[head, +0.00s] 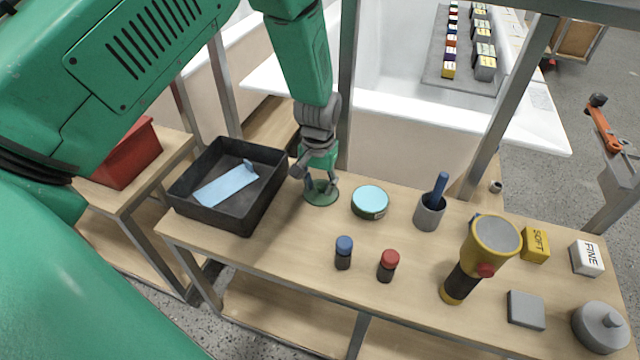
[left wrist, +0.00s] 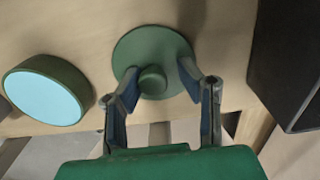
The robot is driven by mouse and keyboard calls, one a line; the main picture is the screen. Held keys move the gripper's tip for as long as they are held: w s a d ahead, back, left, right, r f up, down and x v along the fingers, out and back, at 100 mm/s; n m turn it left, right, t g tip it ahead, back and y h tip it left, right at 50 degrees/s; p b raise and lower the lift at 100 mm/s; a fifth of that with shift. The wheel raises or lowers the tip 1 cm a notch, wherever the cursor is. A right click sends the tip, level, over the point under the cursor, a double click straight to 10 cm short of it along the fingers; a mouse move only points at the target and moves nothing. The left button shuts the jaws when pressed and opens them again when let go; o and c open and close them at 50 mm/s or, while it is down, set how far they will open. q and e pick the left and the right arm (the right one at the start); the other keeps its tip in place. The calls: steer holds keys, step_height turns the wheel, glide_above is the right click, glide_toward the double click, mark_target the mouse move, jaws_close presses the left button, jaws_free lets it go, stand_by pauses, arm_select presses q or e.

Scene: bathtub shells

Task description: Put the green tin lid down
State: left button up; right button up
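The green tin lid (head: 321,194) looks to lie flat on the wooden table, between the black tray and the open tin. In the left wrist view the lid (left wrist: 122,52) shows its round knob (left wrist: 152,80) facing the camera. My left gripper (head: 316,182) is just above the lid. In the left wrist view its fingers (left wrist: 157,72) are spread on either side of the knob, with a visible gap on the right. The round green tin (head: 370,202) with a pale blue top stands to the right of the lid. My right gripper is out of view.
The black tray (head: 187,203) with a blue cloth (head: 226,185) is left of the lid. Bare tabletop lies in front of the lid.

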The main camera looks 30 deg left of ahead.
mark_target(321, 184)
arm_select(q)
steer(key=shift+d, duration=0.4)
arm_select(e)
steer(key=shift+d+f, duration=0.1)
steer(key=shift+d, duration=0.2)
arm_select(q)
steer(key=shift+a, duration=0.25)
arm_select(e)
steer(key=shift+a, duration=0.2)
